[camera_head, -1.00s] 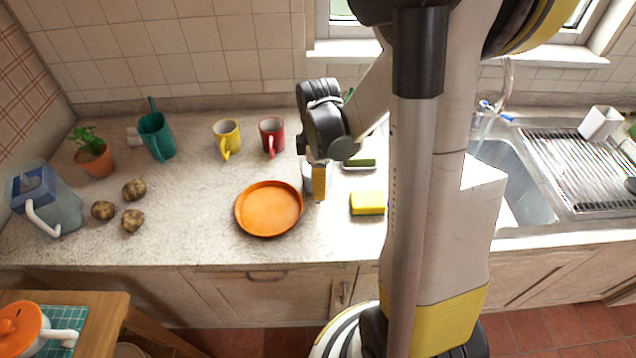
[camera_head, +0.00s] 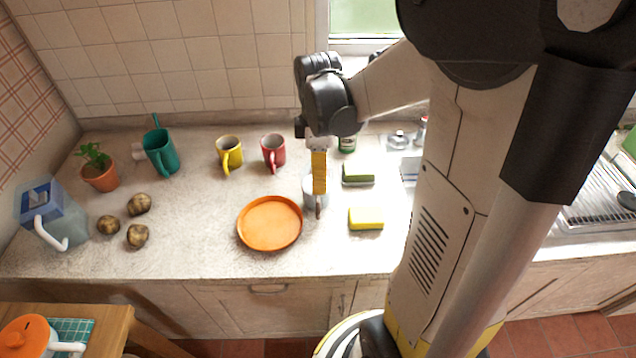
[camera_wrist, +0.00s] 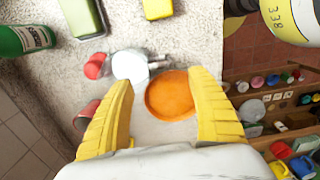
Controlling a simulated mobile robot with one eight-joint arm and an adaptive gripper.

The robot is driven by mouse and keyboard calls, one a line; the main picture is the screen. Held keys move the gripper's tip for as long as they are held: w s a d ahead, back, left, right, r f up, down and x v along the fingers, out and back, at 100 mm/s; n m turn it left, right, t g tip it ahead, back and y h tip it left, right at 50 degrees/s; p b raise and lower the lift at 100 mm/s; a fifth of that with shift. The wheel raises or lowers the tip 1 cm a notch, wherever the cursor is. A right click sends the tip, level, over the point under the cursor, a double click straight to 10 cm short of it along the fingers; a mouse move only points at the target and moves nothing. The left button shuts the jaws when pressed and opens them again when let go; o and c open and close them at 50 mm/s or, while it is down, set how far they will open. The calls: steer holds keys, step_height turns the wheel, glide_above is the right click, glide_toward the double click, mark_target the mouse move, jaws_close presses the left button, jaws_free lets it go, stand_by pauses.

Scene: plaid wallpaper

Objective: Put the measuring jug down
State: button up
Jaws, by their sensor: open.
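A pale, see-through vessel, which looks like the measuring jug (camera_head: 308,191), stands upright on the counter right of the orange plate (camera_head: 270,223), partly hidden behind my yellow finger. In the wrist view the pale round jug (camera_wrist: 129,66) has a handle pointing right, and it lies beyond the fingertips, nearer the left one. My gripper (camera_head: 319,192) points down at it. In the wrist view my gripper (camera_wrist: 163,80) is open, with its two yellow fingers wide apart and nothing held between them.
A yellow sponge (camera_head: 366,219) and a green one (camera_head: 358,174) lie to the right. Potatoes (camera_head: 138,204) and a blue-lidded pitcher (camera_head: 52,213) are at left. Counter between potatoes and plate is clear.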

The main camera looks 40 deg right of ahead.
steer(key=s+a+r+m+t, duration=0.3)
steer(key=a+r+m, duration=0.2)
steer(key=a, duration=0.2)
steer(key=s+a+r+m+t, duration=0.4)
steer(key=a+r+m, duration=0.1)
steer(key=a+m, duration=0.1)
steer(key=shift+a+r, duration=0.15)
steer(key=shift+a, duration=0.5)
